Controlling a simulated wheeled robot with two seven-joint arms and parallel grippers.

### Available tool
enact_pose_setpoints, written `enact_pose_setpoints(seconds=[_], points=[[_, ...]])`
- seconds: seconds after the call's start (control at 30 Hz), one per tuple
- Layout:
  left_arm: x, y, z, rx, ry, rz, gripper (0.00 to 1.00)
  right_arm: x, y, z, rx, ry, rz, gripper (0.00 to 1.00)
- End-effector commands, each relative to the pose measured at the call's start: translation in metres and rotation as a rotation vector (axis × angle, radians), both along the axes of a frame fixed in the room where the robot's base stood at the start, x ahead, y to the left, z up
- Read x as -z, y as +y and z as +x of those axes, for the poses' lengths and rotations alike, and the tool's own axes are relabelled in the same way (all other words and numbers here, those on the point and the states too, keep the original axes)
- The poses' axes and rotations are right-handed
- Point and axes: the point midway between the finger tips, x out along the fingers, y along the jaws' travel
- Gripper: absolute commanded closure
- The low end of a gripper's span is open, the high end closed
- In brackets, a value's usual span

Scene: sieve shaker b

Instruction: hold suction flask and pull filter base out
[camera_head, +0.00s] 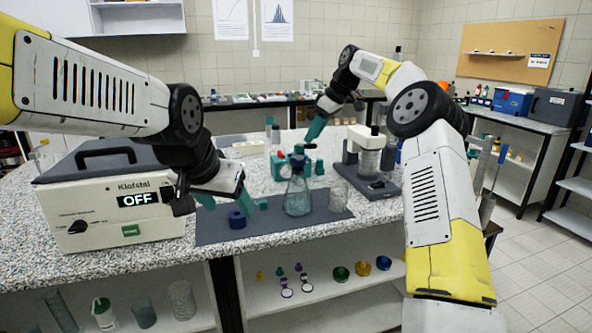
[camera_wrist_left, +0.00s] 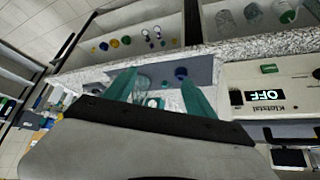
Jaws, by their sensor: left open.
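The clear glass suction flask (camera_head: 298,196) stands upright on the dark mat (camera_head: 262,229). A blue piece, apparently the filter base (camera_head: 297,160), sits in its mouth. My left gripper (camera_head: 226,193) is open and empty, left of the flask and low over the mat; its teal fingers also show spread in the left wrist view (camera_wrist_left: 160,88). My right gripper (camera_head: 309,143) hangs from above with its teal fingers close to the flask's top. Whether it touches the blue piece, or is open or shut, I cannot tell.
A blue ring-shaped part (camera_head: 237,219) lies on the mat near my left gripper. A glass beaker (camera_head: 339,196) stands right of the flask. The Klafstal box (camera_head: 112,205) reading OFF is at left. A grey device (camera_head: 372,165) stands at right, with teal parts behind the flask.

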Motion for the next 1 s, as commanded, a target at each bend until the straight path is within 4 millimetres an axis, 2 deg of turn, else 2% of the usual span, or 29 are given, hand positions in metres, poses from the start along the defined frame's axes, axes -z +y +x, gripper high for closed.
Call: enact_pose_setpoints(seconds=[0.1,0.4,0.7,0.83,1.0], points=[[0.013,-0.007,0.044,0.086,-0.019,0.075,0.36,0.0,0.0,0.0,-0.001,0.0,0.0,0.64],[0.057,-0.043,0.142,0.338,-0.11,0.158,0.36,0.0,0.0,0.0,-0.001,0.0,-0.001,0.64],[0.1,-0.089,0.224,0.54,-0.276,0.097,0.36,0.0,0.0,0.0,-0.001,0.0,-0.001,0.64],[0.11,-0.106,0.255,0.589,-0.38,0.04,0.36,0.0,0.0,0.0,-0.001,0.0,-0.001,0.64],[0.11,-0.119,0.294,0.601,-0.545,-0.044,0.36,0.0,0.0,0.0,-0.001,0.0,-0.001,0.64]])
